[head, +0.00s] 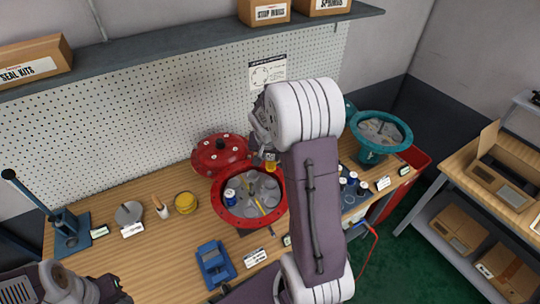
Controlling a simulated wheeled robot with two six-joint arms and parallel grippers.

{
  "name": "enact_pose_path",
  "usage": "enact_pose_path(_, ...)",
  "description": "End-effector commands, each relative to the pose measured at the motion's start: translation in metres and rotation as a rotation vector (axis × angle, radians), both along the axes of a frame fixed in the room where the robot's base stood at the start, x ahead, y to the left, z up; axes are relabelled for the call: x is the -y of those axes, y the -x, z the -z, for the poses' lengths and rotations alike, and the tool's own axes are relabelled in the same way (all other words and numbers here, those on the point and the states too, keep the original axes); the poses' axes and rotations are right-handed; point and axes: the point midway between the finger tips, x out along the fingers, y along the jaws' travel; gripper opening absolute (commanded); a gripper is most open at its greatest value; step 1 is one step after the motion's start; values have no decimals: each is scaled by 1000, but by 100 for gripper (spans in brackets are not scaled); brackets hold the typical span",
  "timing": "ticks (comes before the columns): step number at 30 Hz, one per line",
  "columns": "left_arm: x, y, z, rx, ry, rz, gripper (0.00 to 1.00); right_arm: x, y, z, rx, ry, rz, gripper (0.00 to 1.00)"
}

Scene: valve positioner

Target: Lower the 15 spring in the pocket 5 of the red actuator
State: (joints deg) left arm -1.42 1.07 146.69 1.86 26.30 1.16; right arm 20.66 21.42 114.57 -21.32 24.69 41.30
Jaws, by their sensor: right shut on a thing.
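The red actuator (221,211) is an open round housing on the wooden bench, with grey round pockets inside. A blue spring with a white top (230,194) stands in its left part. My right gripper (268,150) is over the actuator's far right side, partly hidden by my own arm. It is shut on a small yellow-orange spring (270,166), which hangs at about the far rim; its lower end and any number are too small to read. My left gripper (116,290) is low at the left, away from the actuator; its fingers are unclear.
A red lid (220,155) lies behind the actuator. A teal actuator (381,130) stands at the right, near several dark blue springs (352,180). A blue block (215,264), yellow tin (186,203) and blue press (66,226) stand on the bench.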

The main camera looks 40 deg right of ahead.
Motion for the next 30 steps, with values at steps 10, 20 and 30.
enact_pose_path(10, 0, 0, 20, 0, 0, 0, 36, 0, 0, 27, 0, 0, -1, 0)
enact_pose_path(20, 0, 0, 38, 0, 0, 0, 36, 0, 0, 50, -1, 0, -1, 0)
enact_pose_path(30, 0, 0, 48, 0, 0, 0, 36, 0, 0, 63, 0, 0, -1, 0)
